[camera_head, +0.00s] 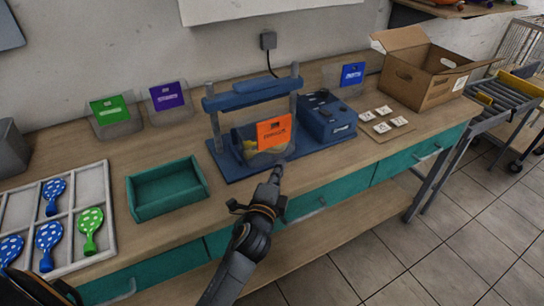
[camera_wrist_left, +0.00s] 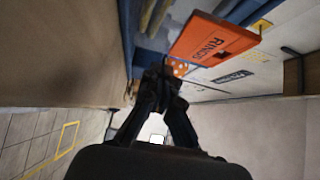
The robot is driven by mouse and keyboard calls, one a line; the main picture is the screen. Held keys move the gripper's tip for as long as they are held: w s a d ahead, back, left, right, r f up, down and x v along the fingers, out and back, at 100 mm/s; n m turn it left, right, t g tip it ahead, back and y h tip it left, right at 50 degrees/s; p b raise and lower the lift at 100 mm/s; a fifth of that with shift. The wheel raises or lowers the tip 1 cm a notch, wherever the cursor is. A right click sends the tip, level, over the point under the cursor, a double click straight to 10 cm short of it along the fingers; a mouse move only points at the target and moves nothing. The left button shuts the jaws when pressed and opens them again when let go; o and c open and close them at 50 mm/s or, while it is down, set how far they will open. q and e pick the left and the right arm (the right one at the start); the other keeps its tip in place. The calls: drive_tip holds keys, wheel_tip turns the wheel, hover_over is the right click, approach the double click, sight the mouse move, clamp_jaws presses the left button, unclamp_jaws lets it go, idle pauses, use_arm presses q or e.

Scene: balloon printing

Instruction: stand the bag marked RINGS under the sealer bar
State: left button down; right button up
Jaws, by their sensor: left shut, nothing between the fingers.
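The bag marked RINGS (camera_head: 262,150) is clear with an orange card and yellowish contents. It stands upright on the blue base of the sealer, below the blue sealer bar (camera_head: 252,94); from this angle I cannot tell whether it is exactly under the bar. In the left wrist view its orange card (camera_wrist_left: 212,40) reads RINGS. My left gripper (camera_head: 277,168) is shut and empty at the front edge of the base, just in front of the bag. Its fingers also show in the left wrist view (camera_wrist_left: 162,80), close below the card. My right gripper is not seen.
Green (camera_head: 116,112), purple (camera_head: 169,97) and blue-carded (camera_head: 352,76) bags stand at the back. A teal tray (camera_head: 150,207), a divided balloon tray (camera_head: 104,200) and an open carton (camera_head: 420,85) are also on the bench.

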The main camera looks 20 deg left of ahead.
sight(269, 152)
use_arm(q)
drive_tip(key=w+a+p, duration=0.1)
drive_tip(key=w+a, duration=0.1)
drive_tip(key=a, duration=0.1)
drive_tip(key=shift+w, duration=0.3)
drive_tip(key=shift+w+a, duration=0.1)
drive_tip(key=shift+w+a+r, duration=0.1)
drive_tip(key=shift+w+a, duration=0.5)
drive_tip(key=shift+a, duration=0.15)
drive_tip(key=shift+w+a, duration=0.15)
